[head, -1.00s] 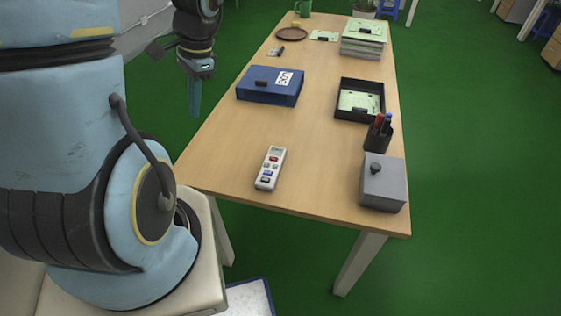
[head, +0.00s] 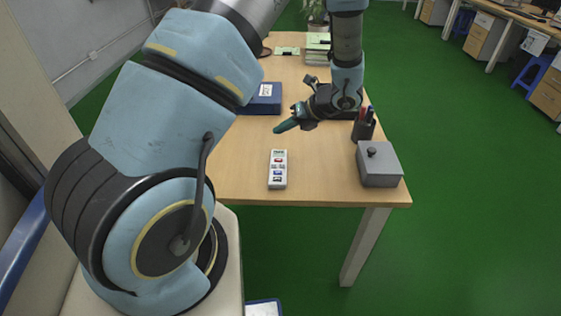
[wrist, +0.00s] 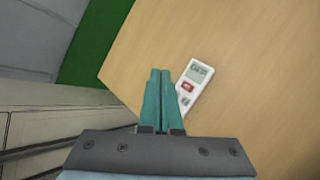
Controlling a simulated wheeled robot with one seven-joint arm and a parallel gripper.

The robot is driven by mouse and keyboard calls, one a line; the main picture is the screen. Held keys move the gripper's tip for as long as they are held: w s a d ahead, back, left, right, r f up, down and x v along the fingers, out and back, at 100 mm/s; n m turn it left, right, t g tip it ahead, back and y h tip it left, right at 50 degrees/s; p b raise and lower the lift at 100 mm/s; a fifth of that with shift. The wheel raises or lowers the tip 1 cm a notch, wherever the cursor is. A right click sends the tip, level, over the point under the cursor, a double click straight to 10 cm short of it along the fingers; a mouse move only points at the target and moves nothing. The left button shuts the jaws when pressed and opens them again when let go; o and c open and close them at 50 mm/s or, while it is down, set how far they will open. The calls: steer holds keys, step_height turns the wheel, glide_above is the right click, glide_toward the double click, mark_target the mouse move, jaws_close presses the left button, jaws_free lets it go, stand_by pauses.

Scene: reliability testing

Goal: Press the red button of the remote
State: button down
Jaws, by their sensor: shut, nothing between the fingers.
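The remote (head: 278,170) is white with a small display, a red button (head: 279,160) and several other buttons. It lies flat on the wooden table near its front edge. My gripper (head: 277,130) is shut and empty, above the table and beyond the remote's display end in the head view, apart from it. In the wrist view the shut teal fingers (wrist: 160,72) point beside the remote (wrist: 195,80), and its red button (wrist: 187,87) shows just right of them. The fingers hide the lower part of the remote there.
A grey box (head: 379,165) with a black knob stands at the table's right front. A black pen holder (head: 363,126) is behind it. A blue box (head: 262,98) lies farther back, partly behind my arm. The wood (head: 320,175) between remote and grey box is clear.

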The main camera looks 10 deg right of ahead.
steer(key=b, duration=0.6)
glide_above(282, 162)
step_height(282, 162, down, 7)
steer(key=shift+f, duration=0.1)
steer(key=shift+f+b, duration=0.4)
steer(key=shift+f, duration=0.4)
steer(key=shift+f, duration=0.15)
stand_by(1.1)
steer(key=shift+f, duration=0.25)
steer(key=shift+f, duration=0.3)
stand_by(0.6)
steer(key=shift+a+r+p, duration=0.1)
steer(key=shift+r+p, duration=0.35)
steer(key=shift+r, duration=0.3)
